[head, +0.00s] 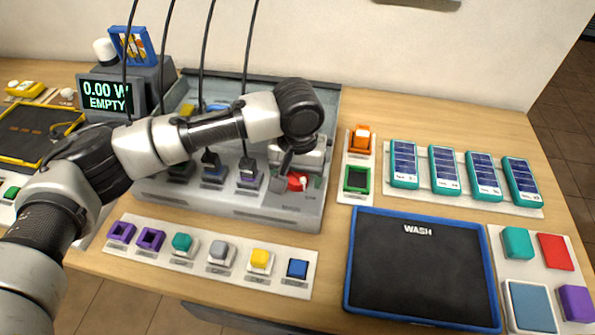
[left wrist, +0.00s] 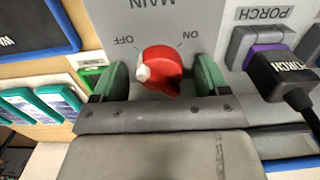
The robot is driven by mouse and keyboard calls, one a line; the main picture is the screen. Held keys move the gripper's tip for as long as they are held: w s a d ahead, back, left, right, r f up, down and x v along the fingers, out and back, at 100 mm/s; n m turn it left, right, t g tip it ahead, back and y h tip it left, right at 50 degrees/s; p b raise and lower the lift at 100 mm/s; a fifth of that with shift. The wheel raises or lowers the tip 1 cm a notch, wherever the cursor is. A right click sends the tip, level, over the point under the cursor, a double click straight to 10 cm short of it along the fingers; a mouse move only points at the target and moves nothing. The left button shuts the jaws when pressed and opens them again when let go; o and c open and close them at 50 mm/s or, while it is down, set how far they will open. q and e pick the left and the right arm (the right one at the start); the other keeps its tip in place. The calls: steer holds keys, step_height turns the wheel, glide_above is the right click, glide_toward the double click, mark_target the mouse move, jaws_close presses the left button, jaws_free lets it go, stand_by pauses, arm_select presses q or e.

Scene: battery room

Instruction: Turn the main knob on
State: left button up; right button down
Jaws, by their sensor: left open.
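The main knob (left wrist: 163,70) is red with a white pointer mark. In the left wrist view it sits under the label MAIN on a grey panel (left wrist: 200,14), with OFF and ON printed beside it. The white mark is at the knob's left, on the OFF side. My left gripper (left wrist: 160,82) is open, its two green-padded fingers on either side of the knob, with gaps visible. In the head view the red knob (head: 297,182) shows at the panel's front right, partly hidden by my left gripper. My right gripper is not in view.
Black cables with plugs (head: 248,172) stand in the panel left of the knob; the PORCH plug (left wrist: 283,75) is close by. A display (head: 106,97) reads 0.00 W EMPTY. A row of coloured blocks (head: 183,243) lies in front, and a WASH mat (head: 420,270) at right.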

arm_select(q)
steer(key=c, duration=0.9)
steer(key=shift+r+p, duration=0.15)
steer(key=shift+p, duration=0.3)
steer(key=m+p, duration=0.6)
steer(key=p, duration=0.2)
steer(key=shift+r+m, duration=0.1)
steer(key=shift+m, duration=0.2)
steer(key=m+p, duration=0.2)
steer(key=shift+m, duration=0.4)
steer(key=m+p, duration=0.1)
steer(key=m, duration=0.1)
steer(key=shift+m+p, duration=0.3)
steer(key=shift+p, duration=0.1)
steer(key=m+p, duration=0.1)
steer(key=m, duration=0.2)
steer(key=shift+f+m+p, duration=0.2)
steer(key=shift+m+p, duration=0.35)
steer(key=shift+m, duration=0.95)
